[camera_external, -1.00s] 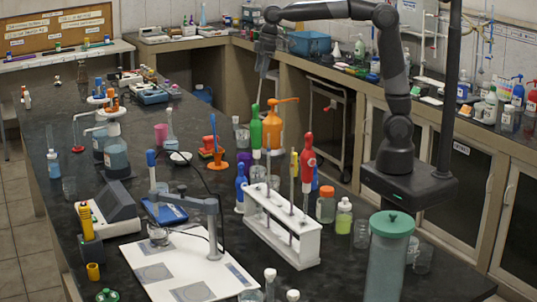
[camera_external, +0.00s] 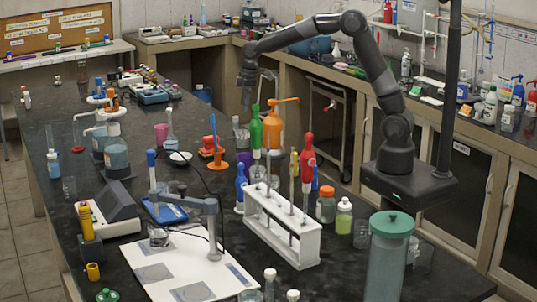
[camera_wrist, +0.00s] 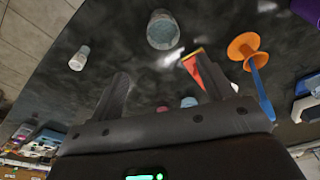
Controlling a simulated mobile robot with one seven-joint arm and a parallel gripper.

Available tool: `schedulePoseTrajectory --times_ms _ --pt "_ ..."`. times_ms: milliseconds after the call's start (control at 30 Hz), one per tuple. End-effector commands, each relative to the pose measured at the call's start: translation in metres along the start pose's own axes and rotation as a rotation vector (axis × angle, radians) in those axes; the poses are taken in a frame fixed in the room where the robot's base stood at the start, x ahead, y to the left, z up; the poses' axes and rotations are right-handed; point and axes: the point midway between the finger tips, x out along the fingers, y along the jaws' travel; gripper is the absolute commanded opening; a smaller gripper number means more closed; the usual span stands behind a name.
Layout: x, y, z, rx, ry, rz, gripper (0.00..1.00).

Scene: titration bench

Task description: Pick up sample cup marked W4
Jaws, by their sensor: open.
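No W4 marking is legible in either view, so I cannot tell which vessel is the sample cup marked W4. My gripper (camera_external: 246,103) hangs at the end of the outstretched arm, above the far part of the dark bench in the external view. In the wrist view my gripper (camera_wrist: 168,82) has its two fingers wide apart, with nothing held between them. A clear round cup or beaker (camera_wrist: 162,31) stands beyond the fingertips at the top of the wrist view. A small white-capped bottle (camera_wrist: 79,58) is to its left.
An orange funnel-like piece with a blue stem (camera_wrist: 245,45) and a red and yellow object (camera_wrist: 198,72) lie near the right finger. In the external view, the white rack (camera_external: 282,232), green bottle (camera_external: 254,131) and orange pump bottle (camera_external: 272,128) crowd the bench middle.

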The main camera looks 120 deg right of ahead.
Motion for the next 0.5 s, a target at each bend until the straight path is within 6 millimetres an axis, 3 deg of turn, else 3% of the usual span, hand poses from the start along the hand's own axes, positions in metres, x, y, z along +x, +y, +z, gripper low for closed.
schedulePoseTrajectory --times_ms 100,500 --pt "0.032 0.0 0.006 0.001 -0.005 -0.003 0.74" --pt "0.091 -0.001 0.007 0.0 -0.002 -0.001 0.74"
